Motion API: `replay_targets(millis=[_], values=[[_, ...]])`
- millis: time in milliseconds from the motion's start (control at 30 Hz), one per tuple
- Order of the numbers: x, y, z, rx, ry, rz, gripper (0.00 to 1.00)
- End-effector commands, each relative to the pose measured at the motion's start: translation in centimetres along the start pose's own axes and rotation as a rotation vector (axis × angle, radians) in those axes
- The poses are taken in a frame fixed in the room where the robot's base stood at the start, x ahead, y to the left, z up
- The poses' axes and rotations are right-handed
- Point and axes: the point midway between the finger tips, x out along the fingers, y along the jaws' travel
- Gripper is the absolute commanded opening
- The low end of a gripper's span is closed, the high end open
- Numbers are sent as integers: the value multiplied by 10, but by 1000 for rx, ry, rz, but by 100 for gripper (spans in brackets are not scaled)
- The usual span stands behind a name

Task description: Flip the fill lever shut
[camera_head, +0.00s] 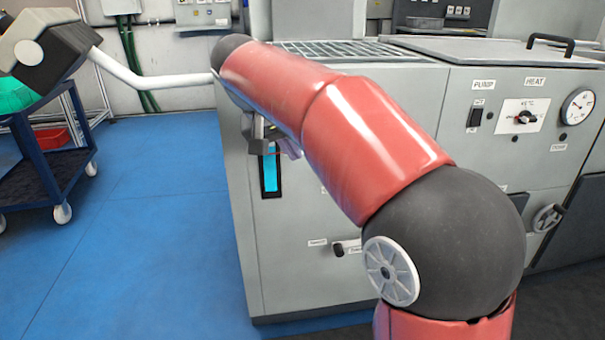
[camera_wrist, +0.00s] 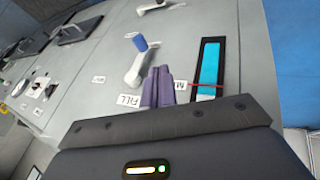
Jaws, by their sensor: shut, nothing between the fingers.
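The fill lever (camera_wrist: 134,68) shows in the wrist view on the grey machine front, a pale arm with a blue grip (camera_wrist: 140,43) at its upper end. The FILL label (camera_wrist: 128,100) is just below it. My gripper (camera_wrist: 157,78) has its two purple fingers together and empty, just right of the lever's lower part. I cannot tell whether they touch it. In the head view my gripper (camera_head: 290,148) is mostly hidden behind my red arm, and the fill lever is hidden.
A blue level gauge (camera_wrist: 210,62) is right of the fingers; it also shows in the head view (camera_head: 270,172). Another lever (camera_wrist: 160,6) is at the wrist view's top edge. A small dark-knobbed valve (camera_head: 345,248) is low on the machine. A blue cart (camera_head: 45,175) stands left, with open floor between.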

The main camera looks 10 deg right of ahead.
Motion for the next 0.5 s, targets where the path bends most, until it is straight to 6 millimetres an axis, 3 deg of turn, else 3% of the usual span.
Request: replay_targets(millis=[500], values=[[7, -2, -2, 4, -1, 6, 0]])
